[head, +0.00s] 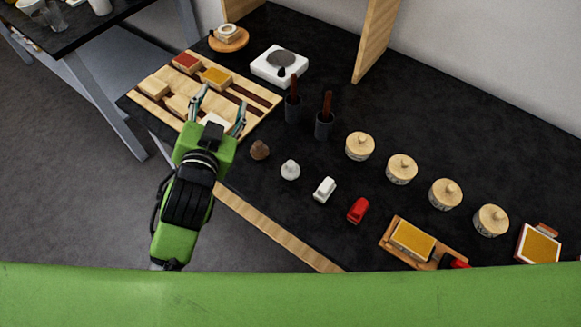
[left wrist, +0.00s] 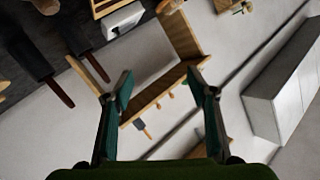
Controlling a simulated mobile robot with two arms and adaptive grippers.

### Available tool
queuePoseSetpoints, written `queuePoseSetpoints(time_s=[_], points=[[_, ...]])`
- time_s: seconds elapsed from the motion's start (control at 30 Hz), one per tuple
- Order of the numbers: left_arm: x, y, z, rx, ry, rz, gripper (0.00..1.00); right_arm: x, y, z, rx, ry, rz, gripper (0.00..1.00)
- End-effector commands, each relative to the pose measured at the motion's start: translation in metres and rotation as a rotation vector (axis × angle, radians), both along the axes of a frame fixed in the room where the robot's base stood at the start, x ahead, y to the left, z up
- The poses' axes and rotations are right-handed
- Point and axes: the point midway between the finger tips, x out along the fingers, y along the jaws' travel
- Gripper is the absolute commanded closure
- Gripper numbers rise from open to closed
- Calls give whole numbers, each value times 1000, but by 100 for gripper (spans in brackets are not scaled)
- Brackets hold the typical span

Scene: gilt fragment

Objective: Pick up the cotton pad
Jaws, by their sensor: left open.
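A small white pad-like piece (head: 214,121), which may be the cotton pad, lies on the slatted wooden board (head: 262,98), partly hidden by my left gripper. A rounded white lump (head: 290,170) on the black worktop could also be cotton; I cannot tell which is the pad. My left gripper (head: 219,100) is open over the board's near right part, its fingers to either side of the white piece in the picture. In the left wrist view the left gripper (left wrist: 159,86) has nothing between its fingertips, and no white pad can be made out. My right gripper is not in view.
Other blocks, one with a red top (head: 187,61) and one with a yellow top (head: 216,76), lie on the board. Dark cups with brown handles (head: 293,106), a white hotplate (head: 279,66) and several lidded jars (head: 401,169) stand to the right.

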Motion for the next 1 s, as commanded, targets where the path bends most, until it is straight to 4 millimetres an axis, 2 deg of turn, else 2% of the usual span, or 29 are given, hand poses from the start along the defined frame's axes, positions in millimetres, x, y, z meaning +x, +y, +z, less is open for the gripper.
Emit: queuePoseSetpoints(time_s=[0.1, 0.17, 0.23, 0.3, 0.4, 0.5, 0.57, 0.6, 0.67, 0.77, 0.8, 0.87, 0.9, 1.0], points=[[23, -34, 69, 81, -245, -86, 48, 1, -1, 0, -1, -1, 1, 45], [27, -59, 110, 138, -399, -146, 48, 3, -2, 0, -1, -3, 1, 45], [23, -94, 158, 215, -588, -227, 48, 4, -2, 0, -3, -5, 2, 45], [10, -132, 198, 298, -773, -318, 48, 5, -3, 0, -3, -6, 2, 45], [-23, -188, 239, 428, -1026, -461, 48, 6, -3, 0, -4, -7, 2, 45], [-65, -243, 257, 575, -1267, -620, 48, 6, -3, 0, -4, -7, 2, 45], [-93, -273, 256, 670, -1402, -726, 48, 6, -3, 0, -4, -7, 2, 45], [-111, -291, 250, 735, -1487, -803, 48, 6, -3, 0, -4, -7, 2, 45], [-135, -315, 235, 839, -1605, -921, 48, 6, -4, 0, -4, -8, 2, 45], [-167, -342, 193, 1028, -1772, -1140, 48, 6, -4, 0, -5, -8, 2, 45], [-175, -347, 172, 1111, -1827, -1233, 48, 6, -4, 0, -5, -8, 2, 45], [-183, -350, 138, 1239, -1894, -1383, 48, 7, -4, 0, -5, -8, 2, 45], [-184, -347, 115, 1326, -1924, -1489, 48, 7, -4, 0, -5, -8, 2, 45], [-173, -327, 59, 1560, -1946, -1772, 48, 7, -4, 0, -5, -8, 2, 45]])
